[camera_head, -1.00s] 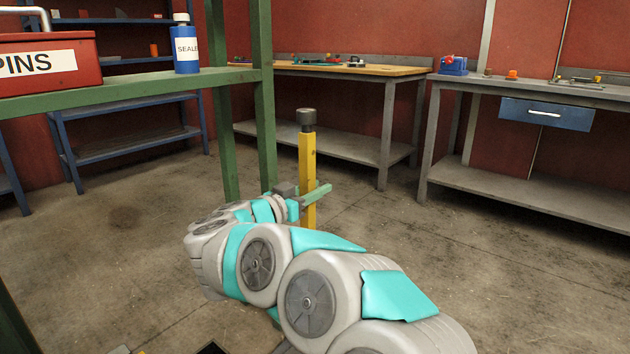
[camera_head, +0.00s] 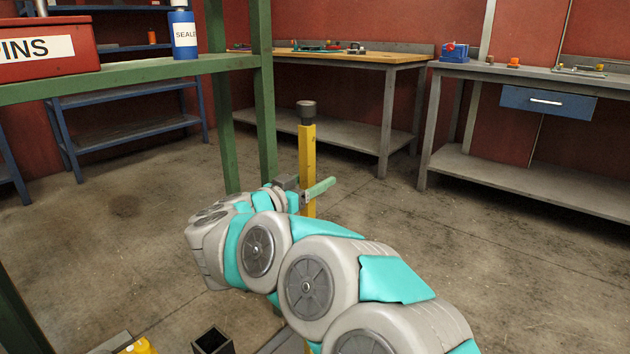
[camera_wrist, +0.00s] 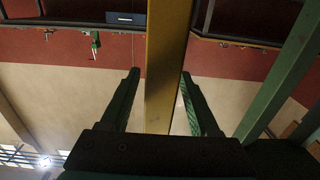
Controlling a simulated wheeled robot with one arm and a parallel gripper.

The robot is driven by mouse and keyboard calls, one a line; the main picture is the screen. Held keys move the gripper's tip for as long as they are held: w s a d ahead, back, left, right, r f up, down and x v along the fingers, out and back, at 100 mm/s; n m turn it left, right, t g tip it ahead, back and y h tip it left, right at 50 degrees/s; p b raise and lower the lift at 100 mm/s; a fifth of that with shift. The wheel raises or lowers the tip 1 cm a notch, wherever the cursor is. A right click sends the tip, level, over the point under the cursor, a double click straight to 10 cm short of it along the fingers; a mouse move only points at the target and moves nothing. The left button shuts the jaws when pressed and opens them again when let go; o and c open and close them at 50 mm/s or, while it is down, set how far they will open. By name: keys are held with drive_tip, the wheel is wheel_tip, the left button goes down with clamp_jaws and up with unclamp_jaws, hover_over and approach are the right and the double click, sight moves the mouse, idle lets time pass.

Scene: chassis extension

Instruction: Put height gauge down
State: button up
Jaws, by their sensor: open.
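The height gauge (camera_head: 307,160) is a yellow upright post with a dark round cap. My arm hides its lower end, so I cannot see what its foot rests on. My gripper (camera_head: 306,193) is at the post, partly hidden by my arm, with a green finger showing to its right. In the wrist view the yellow post (camera_wrist: 165,70) runs between the two green fingers of my open gripper (camera_wrist: 160,76). A gap shows on each side of the post there.
A green rack (camera_head: 130,75) at the left carries a red pins box (camera_head: 35,45) and a blue sealer bottle (camera_head: 183,35). Its green post (camera_head: 265,130) stands close left of the gauge. Workbenches (camera_head: 385,110) stand behind. A black open box (camera_head: 212,342) is at the bottom. Floor at the right is free.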

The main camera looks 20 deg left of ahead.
drive_tip(key=shift+s+r, duration=0.15)
drive_tip(key=p+v, duration=0.1)
drive_tip(key=v, duration=1)
drive_tip(key=shift+s+a, duration=0.25)
drive_tip(key=shift+s, duration=0.1)
